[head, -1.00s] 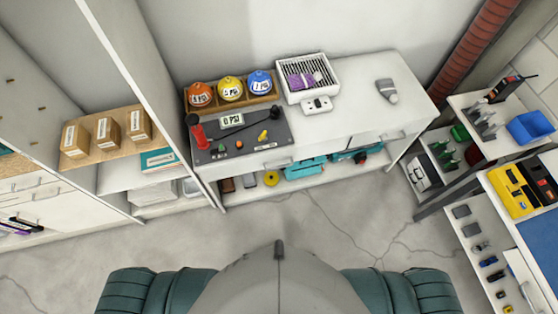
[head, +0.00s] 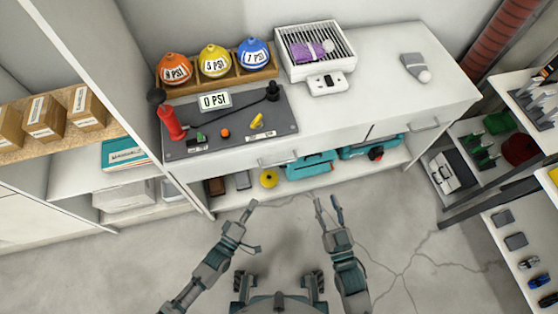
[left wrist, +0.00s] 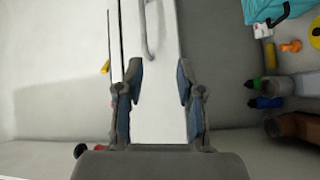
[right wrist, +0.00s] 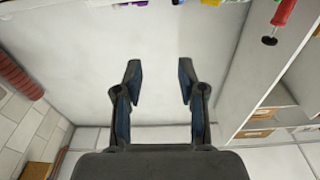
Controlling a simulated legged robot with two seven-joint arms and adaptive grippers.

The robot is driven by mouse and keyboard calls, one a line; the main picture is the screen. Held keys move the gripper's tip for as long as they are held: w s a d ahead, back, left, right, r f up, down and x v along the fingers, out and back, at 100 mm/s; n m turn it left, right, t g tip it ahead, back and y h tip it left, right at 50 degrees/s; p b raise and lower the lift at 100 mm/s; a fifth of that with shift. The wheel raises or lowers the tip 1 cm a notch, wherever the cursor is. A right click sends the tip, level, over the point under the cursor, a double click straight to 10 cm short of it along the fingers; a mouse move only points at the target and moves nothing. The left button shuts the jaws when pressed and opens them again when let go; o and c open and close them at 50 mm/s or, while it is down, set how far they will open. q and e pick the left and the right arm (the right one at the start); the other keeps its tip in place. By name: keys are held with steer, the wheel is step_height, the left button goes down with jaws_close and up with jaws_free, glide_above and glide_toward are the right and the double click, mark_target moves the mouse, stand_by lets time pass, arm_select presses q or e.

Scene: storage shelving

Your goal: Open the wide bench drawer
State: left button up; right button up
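The white bench (head: 395,95) has a wide drawer (head: 225,165) on the left of its front, and it looks shut. Its bar handle (head: 277,160) also shows in the left wrist view (left wrist: 149,35), beyond the fingertips. My left gripper (head: 254,226) is open and empty, in front of and below this handle; its spread fingers (left wrist: 159,66) frame the white drawer front. My right gripper (head: 327,199) is open and empty, in front of the bench to the right of that handle. Its spread fingers (right wrist: 160,64) have nothing between them.
A narrower drawer with its own handle (head: 424,124) is at the right. A grey pressure panel (head: 235,137), coloured gauge balls and a wire-rack device (head: 316,50) stand on the bench top. Teal tools (head: 310,166) lie on the lower shelf. The floor in front is clear.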

mark_target(281, 163)
arm_select(q)
steer(key=shift+n+h, duration=0.4)
steer(key=b+x, duration=0.1)
steer(key=x, duration=0.5)
steer(key=r+b+x, duration=0.1)
steer(key=x, duration=0.5)
steer(key=d+r+b+x, duration=0.1)
steer(key=x, duration=0.5)
steer(key=shift+s, duration=0.45)
steer(key=shift+a, duration=0.1)
arm_select(e)
steer(key=s+d+r+m+t, duration=0.1)
steer(key=s+r+t, duration=0.3)
steer(key=r, duration=0.5)
steer(key=t, duration=0.2)
steer(key=shift+s+d+t+y, duration=0.15)
steer(key=shift+t+y, duration=0.25)
arm_select(q)
steer(key=shift+r, duration=0.1)
jaws_close()
